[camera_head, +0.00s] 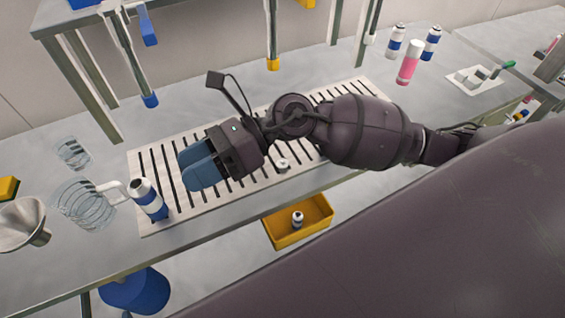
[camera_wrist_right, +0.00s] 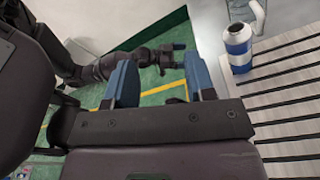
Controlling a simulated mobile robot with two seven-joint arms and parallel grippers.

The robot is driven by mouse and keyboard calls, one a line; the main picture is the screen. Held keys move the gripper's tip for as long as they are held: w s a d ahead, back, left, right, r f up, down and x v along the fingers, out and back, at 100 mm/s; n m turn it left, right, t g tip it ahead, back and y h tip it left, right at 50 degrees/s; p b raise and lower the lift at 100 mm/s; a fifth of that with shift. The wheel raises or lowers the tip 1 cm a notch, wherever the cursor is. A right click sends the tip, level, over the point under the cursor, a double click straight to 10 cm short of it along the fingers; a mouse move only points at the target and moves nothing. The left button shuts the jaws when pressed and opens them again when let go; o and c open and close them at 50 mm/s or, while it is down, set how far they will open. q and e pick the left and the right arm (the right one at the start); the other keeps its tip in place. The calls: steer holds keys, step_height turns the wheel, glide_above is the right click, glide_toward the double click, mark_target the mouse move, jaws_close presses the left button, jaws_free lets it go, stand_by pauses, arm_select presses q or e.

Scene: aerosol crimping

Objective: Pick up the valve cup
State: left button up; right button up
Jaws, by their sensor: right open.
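My right gripper (camera_head: 203,166) is over the left part of the slatted board. Its blue fingers point left, and in the right wrist view they stand apart with nothing between them (camera_wrist_right: 161,82). A small pale metal piece (camera_head: 282,164), which looks like the valve cup, lies on the board just right of the gripper body, behind the fingertips. It does not show in the wrist view.
A blue-and-white can (camera_head: 148,199) stands at the board's left end; it also shows in the wrist view (camera_wrist_right: 238,48). Nearby are a glass mug (camera_head: 84,205), a beaker (camera_head: 72,153) and a funnel (camera_head: 23,223). A yellow bin (camera_head: 280,236) hangs below the front edge. A pink can (camera_head: 409,63) stands behind.

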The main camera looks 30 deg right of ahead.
steer(key=d+f+n+g+h, duration=0.2)
steer(key=d+f+n+h, duration=0.1)
steer(key=f+n+h, duration=0.15)
steer(key=n+t+h, duration=0.2)
steer(key=n+h, duration=0.1)
steer(key=h, duration=0.9)
glide_above(283, 161)
step_height(283, 161, down, 4)
step_height(283, 161, down, 4)
steer(key=shift+w+d+f, duration=0.1)
steer(key=shift+d+f, duration=0.05)
steer(key=shift+f, duration=0.1)
steer(key=shift+a+f+p, duration=0.2)
steer(key=shift+f+p, duration=0.15)
steer(key=shift+f, duration=2.45)
steer(key=shift+c, duration=0.2)
steer(key=c, duration=0.8)
